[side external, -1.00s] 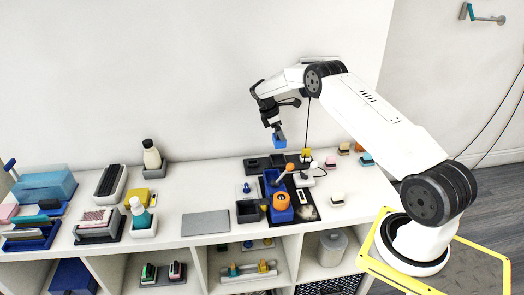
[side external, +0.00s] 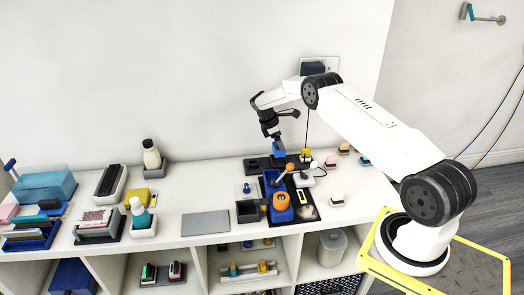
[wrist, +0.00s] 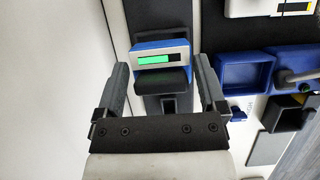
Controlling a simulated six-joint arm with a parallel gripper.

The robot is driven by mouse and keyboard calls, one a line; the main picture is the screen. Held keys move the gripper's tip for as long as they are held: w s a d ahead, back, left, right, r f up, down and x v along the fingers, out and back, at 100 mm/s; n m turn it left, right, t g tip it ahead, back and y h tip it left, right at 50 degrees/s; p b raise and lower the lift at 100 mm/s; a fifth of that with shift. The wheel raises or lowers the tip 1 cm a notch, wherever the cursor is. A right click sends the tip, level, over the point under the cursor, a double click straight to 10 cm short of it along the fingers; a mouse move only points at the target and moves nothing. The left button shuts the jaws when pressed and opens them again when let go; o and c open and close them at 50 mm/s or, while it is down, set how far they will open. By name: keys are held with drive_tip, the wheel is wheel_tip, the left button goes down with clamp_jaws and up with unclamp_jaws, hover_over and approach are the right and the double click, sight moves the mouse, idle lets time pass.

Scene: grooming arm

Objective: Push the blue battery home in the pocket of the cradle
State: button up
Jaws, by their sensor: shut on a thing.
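The blue battery (side external: 278,148) is upright under my gripper (side external: 276,141) in the side view, low over the dark fixtures at the back of the work area. In the wrist view the battery (wrist: 160,47) shows a green display bar on its pale end. It sits between the two fingers of my gripper (wrist: 161,85), which is shut on it. A black fixture (wrist: 176,105) that looks like the cradle lies below and behind the battery. The battery hides the pocket, and I cannot tell how deep it sits or whether it touches the cradle.
A blue tray (wrist: 244,75) and a grey handle (wrist: 298,75) lie to the right in the wrist view. In the side view an orange roll (side external: 281,200) on a blue stand and an orange-knobbed lever (side external: 289,168) stand nearby. A grey mat (side external: 205,224) lies to the left.

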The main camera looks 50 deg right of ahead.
sight(275, 144)
drive_tip(key=shift+f, duration=0.8)
drive_tip(key=shift+f, duration=1.5)
idle(1.3)
drive_tip(key=o, duration=1.1)
drive_tip(key=shift+c, duration=0.2)
drive_tip(key=shift+v, duration=3.95)
